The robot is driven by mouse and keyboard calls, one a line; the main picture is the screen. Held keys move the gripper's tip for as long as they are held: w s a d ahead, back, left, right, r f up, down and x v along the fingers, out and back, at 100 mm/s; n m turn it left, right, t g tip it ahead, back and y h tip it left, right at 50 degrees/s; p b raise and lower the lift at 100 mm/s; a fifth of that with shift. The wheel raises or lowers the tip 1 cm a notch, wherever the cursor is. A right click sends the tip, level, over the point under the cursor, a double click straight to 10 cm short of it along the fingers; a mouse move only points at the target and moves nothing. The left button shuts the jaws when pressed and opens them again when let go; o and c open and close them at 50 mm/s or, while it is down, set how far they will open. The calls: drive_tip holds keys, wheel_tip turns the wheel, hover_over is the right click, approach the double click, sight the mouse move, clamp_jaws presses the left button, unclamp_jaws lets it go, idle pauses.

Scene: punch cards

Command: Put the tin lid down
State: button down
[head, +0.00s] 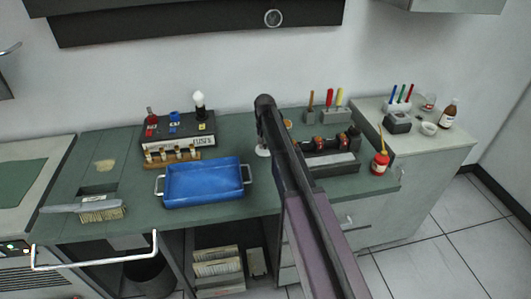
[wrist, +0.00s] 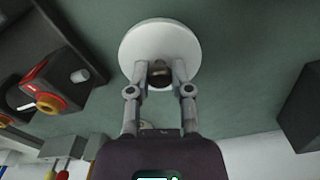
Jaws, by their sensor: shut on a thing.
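The tin lid is a white round disc with a dark knob in its middle. In the wrist view the lid (wrist: 160,35) lies just beyond my fingertips. My gripper (wrist: 159,76) is shut on its knob, one finger on each side. In the head view the lid (head: 263,152) shows as a small pale disc beneath the end of my arm, over the green bench top between the blue tray and the black rack. My arm hides most of my gripper there. I cannot tell whether the lid touches the bench.
The blue tray (head: 203,183) stands to the left, with a fuse box (head: 178,133) behind it. A brush (head: 97,209) lies far left. Bare green bench (head: 262,194) shows in front.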

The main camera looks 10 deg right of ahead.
sight(265, 148)
drive_tip(key=shift+f+b, duration=1.9)
drive_tip(key=shift+f, duration=0.1)
drive_tip(key=c, duration=0.5)
unclamp_jaws()
drive_tip(key=shift+c, duration=0.2)
drive_tip(key=shift+r, duration=0.2)
wheel_tip(265, 148, up, 12)
drive_tip(key=p, duration=1.2)
